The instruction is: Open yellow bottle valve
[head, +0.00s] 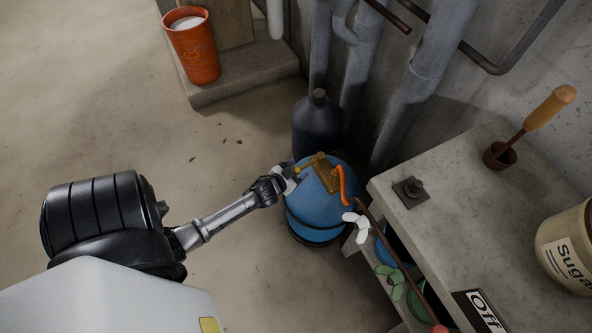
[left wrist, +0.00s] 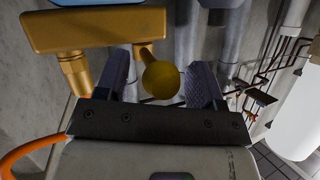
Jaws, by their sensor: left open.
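A blue gas bottle (head: 312,212) stands on the floor beside the counter. A brass valve body (head: 327,176) sits on its top, with an orange hose (head: 342,180) attached. In the left wrist view, the brass body (left wrist: 95,30) carries a round yellow knob (left wrist: 161,77) on a short stem. My left gripper (head: 288,175) is at the bottle's upper left side, by the valve. Its open fingers (left wrist: 160,74) stand on either side of the knob, with visible gaps; I cannot tell whether either touches it. My right gripper is in neither view.
A dark bottle (head: 318,122) stands behind the blue one, near wall pipes (head: 428,60). The concrete counter (head: 465,205) is at right, with white (head: 356,226) and green (head: 391,281) valve handles along its side. The floor at left is mostly clear.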

